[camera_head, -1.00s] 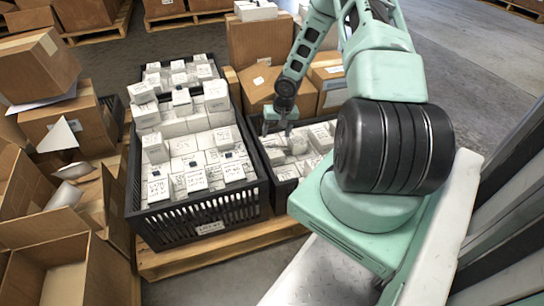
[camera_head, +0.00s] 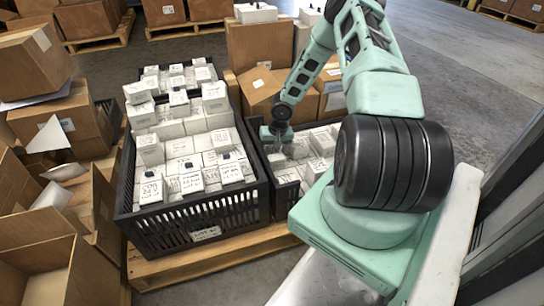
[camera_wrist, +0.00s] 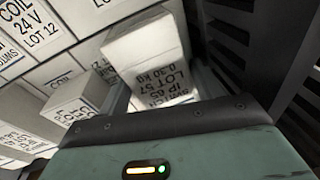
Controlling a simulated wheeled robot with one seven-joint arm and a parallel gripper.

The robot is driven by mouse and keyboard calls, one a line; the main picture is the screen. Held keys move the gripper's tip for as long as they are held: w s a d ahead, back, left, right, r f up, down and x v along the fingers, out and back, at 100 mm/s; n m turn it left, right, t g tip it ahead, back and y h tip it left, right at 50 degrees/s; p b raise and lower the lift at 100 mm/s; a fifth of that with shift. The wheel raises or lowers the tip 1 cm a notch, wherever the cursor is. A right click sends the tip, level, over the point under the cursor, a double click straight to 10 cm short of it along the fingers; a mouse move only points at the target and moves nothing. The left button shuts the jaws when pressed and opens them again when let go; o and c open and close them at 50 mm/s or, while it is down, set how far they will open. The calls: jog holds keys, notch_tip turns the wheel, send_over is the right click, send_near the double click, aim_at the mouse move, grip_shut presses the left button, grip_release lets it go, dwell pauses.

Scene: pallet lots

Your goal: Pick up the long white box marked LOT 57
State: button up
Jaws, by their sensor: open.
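The white box marked LOT 57 (camera_wrist: 148,58) is in the wrist view, tilted among other white boxes, with its printed face toward my gripper. A black crate wall is close on its right. Its lower end is partly hidden by my gripper's dark front edge. My gripper (camera_head: 278,135) is open over the smaller black crate (camera_head: 284,192) in the head view. I cannot single out the LOT 57 box in the head view.
A larger black crate (camera_head: 205,234) full of white boxes stands left of the smaller one on a wooden pallet (camera_head: 165,268). Cardboard boxes (camera_head: 265,90) stand behind the smaller crate. Open cartons (camera_head: 40,265) crowd the left.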

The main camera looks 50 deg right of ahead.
jog(key=c, duration=0.9)
jog(key=shift+c, duration=0.2)
jog(key=shift+r, duration=0.1)
